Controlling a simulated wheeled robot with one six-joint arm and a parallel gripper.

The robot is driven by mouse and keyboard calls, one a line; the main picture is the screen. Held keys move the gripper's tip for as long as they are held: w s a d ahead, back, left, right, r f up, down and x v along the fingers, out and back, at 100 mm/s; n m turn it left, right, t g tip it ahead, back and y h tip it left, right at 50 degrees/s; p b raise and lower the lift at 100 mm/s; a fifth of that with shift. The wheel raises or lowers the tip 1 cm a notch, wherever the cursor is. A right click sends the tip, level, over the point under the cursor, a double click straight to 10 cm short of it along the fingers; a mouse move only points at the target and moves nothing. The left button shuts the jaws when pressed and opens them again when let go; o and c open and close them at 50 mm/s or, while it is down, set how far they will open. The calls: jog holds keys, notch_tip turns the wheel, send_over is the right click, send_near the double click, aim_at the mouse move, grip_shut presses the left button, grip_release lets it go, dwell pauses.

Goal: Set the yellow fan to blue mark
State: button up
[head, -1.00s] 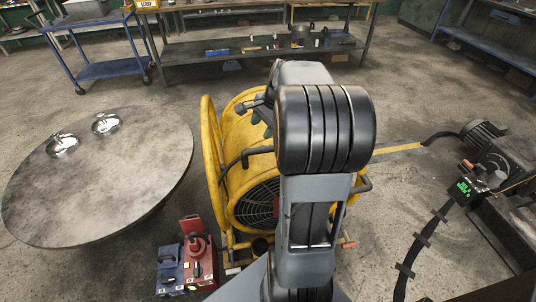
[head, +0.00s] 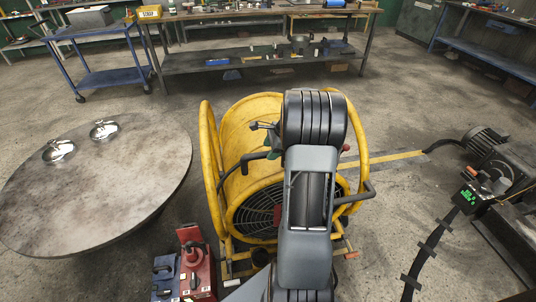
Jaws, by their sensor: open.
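The yellow fan (head: 236,133) is a large drum in a tubular frame, standing on the floor in the middle, with its dark grille (head: 257,212) facing me. My arm crosses in front of its right part and hides much of it. My gripper (head: 262,127) shows only in part to the left of the arm, over the top of the fan; its thin dark fingers look apart and hold nothing that I can see. I cannot tell whether it touches the fan. I cannot make out a blue mark.
A round table (head: 100,190) with two shiny dishes stands close at left. Red (head: 197,265) and blue (head: 165,277) cases sit at the fan's lower left. A motor machine (head: 490,150) and a dark cable (head: 428,250) are at right. A workbench (head: 255,60) stands behind. Open floor lies between.

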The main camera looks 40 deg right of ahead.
jog(key=shift+x, duration=1.2)
jog(key=shift+c, duration=0.5)
grip_shut()
